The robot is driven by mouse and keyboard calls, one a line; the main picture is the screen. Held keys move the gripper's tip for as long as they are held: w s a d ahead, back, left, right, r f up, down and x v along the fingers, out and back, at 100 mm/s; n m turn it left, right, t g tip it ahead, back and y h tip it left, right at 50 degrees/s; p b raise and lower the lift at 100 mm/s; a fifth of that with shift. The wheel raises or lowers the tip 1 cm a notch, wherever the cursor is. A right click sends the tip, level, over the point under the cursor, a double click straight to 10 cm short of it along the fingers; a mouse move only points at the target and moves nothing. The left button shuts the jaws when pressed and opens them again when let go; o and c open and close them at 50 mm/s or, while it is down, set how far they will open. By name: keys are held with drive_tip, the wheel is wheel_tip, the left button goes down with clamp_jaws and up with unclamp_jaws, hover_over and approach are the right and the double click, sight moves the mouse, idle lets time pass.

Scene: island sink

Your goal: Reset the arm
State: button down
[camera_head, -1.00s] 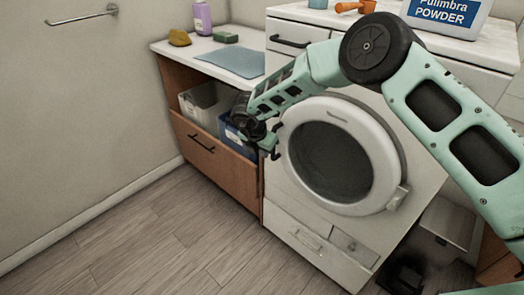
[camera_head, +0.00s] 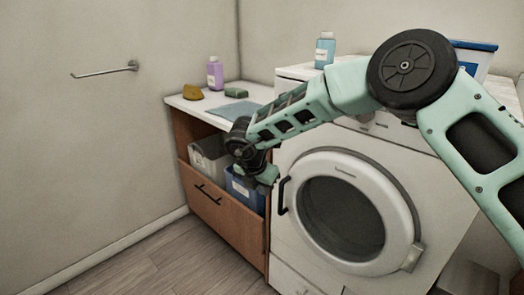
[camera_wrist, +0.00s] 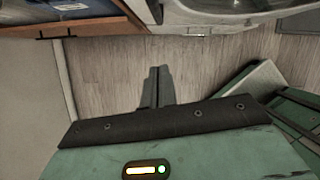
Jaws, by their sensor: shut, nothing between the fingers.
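My arm reaches in from the right in the head view and crosses in front of the washing machine (camera_head: 440,200). My gripper (camera_head: 268,176) hangs at the left end of the arm, in front of the cabinet's open drawer and left of the machine's round door (camera_head: 343,218). In the wrist view my gripper (camera_wrist: 157,86) has its fingers together, pointing over the wood floor (camera_wrist: 210,70), with nothing between them.
The wooden drawer (camera_head: 215,200) stands open with a grey bin (camera_head: 207,160) and a blue bin (camera_head: 245,190) in it. On the counter are a purple bottle (camera_head: 215,74), a yellow sponge (camera_head: 192,92) and a blue cloth (camera_head: 232,112). A blue bottle (camera_head: 324,50) stands on the machine. Floor at lower left is clear.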

drive_tip(key=a+r+n+t+y+p, duration=0.1)
drive_tip(key=a+r+n+t+y, duration=0.35)
drive_tip(key=r+n, duration=0.6)
drive_tip(key=s+a+r+n+y+p, duration=0.1)
drive_tip(key=s+a+r+n+y, duration=0.1)
drive_tip(key=s+r+n, duration=0.35)
drive_tip(key=s+a+r+n+y, duration=0.25)
drive_tip(key=s+n, duration=0.35)
drive_tip(key=n, duration=0.5)
drive_tip(key=s+d+n+g+h+p, duration=0.1)
drive_tip(key=s+d+n+g, duration=0.25)
drive_tip(key=s+n, duration=0.4)
drive_tip(key=s+d+n+g, duration=0.2)
drive_tip(key=s+d+n, duration=0.3)
drive_tip(key=s, duration=0.4)
drive_tip(key=s+d+f+n+g+h, duration=0.1)
drive_tip(key=s+d+n+h, duration=0.1)
drive_tip(key=s+d+n, duration=0.3)
drive_tip(key=s+d+f+n+g+h+p, duration=0.1)
drive_tip(key=s+d+n+h, duration=0.2)
drive_tip(key=s+d+n, duration=0.2)
drive_tip(key=d, duration=0.3)
drive_tip(key=shift+s+d+f+n+g, duration=0.25)
drive_tip(key=shift+s+d+n+g, duration=0.05)
drive_tip(key=shift+d+n, duration=0.05)
